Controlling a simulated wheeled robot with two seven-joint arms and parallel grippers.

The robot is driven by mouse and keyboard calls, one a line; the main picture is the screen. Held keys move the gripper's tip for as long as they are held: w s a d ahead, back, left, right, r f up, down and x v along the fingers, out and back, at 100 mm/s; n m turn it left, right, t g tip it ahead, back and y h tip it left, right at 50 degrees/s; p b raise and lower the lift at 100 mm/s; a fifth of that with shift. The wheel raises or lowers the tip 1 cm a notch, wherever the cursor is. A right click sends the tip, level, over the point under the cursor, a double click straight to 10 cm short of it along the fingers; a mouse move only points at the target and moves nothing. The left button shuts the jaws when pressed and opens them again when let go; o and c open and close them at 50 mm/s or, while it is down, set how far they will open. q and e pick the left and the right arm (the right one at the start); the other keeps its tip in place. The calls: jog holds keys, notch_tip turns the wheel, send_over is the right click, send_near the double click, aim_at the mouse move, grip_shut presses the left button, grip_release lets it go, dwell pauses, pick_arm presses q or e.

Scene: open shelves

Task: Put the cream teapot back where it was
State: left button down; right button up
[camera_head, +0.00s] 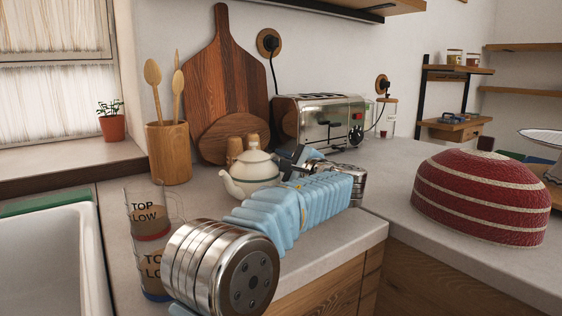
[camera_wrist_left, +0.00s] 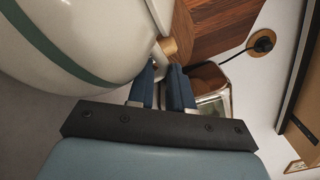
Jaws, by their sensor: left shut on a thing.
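The cream teapot (camera_head: 250,175) with a dark green band is upright over the counter in front of the cutting boards, its spout pointing left. I cannot tell whether its base touches the counter. My left gripper (camera_head: 301,156) reaches in at its right side, and my arm hides the handle in the head view. In the left wrist view the teapot (camera_wrist_left: 75,45) fills the upper left. There the gripper's dark fingers (camera_wrist_left: 163,75) are close together beside its body, shut on its handle, which is mostly hidden. My right gripper is out of view.
A steel toaster (camera_head: 318,120) stands behind the gripper, and cutting boards (camera_head: 222,70) lean on the wall. A utensil pot (camera_head: 168,152) and measuring cups (camera_head: 152,217) stand to the left. A red striped dome (camera_head: 482,197) is on the right. Counter between is clear.

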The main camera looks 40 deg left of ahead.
pick_arm(q)
jog(key=c, duration=1)
grip_release()
jog(key=shift+f, duration=0.15)
jog(key=shift+d, duration=0.2)
jog(key=b+v, duration=0.2)
jog(key=v, duration=0.9)
jog(key=shift+s+d, duration=0.15)
jog(key=shift+d, duration=0.2)
